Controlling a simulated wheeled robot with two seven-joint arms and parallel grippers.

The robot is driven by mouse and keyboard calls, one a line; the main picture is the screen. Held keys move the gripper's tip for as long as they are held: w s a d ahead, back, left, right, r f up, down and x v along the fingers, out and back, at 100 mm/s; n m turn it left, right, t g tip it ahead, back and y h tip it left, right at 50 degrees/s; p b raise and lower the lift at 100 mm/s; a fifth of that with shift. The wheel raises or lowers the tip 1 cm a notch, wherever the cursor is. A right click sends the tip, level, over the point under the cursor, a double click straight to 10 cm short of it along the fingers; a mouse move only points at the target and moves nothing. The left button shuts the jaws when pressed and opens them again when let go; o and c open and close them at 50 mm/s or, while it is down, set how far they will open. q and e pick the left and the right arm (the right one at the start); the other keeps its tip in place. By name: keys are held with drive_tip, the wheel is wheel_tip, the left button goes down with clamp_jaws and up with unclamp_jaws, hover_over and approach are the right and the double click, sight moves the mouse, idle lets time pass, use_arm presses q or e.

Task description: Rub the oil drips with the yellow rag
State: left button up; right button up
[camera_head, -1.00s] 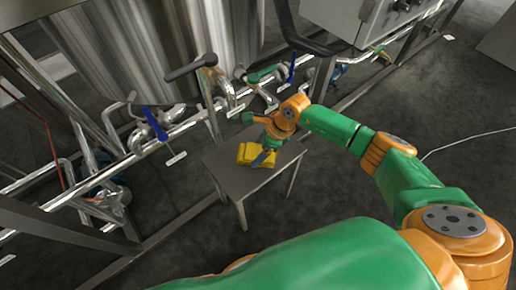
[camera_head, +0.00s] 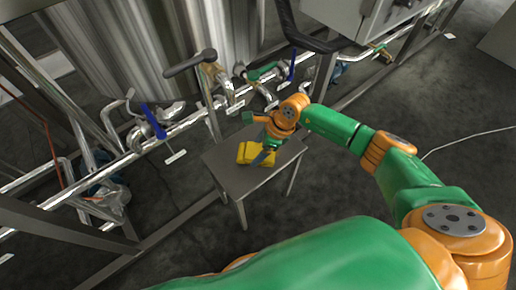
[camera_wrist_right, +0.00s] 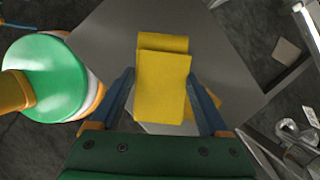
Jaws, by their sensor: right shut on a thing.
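The yellow rag (camera_head: 247,153) is folded and lies at the top of a small grey table (camera_head: 232,178). In the right wrist view the rag (camera_wrist_right: 162,85) sits between the two blue fingers of my right gripper (camera_wrist_right: 160,78). My right gripper (camera_head: 265,157) is shut on the rag and points down at the tabletop. A second yellow flap shows behind the rag, beside the right finger. I cannot make out any oil drips; the rag and gripper hide part of the tabletop. My left gripper is not in view.
Steel tanks (camera_head: 130,50) stand behind the table, with pipes and blue-handled valves (camera_head: 153,122) along their front. A grey control box (camera_head: 345,18) is at the top right. The dark floor (camera_head: 330,190) right of the table is mostly clear, with a thin white cable.

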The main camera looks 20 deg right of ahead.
drive_tip(key=shift+f, duration=0.3)
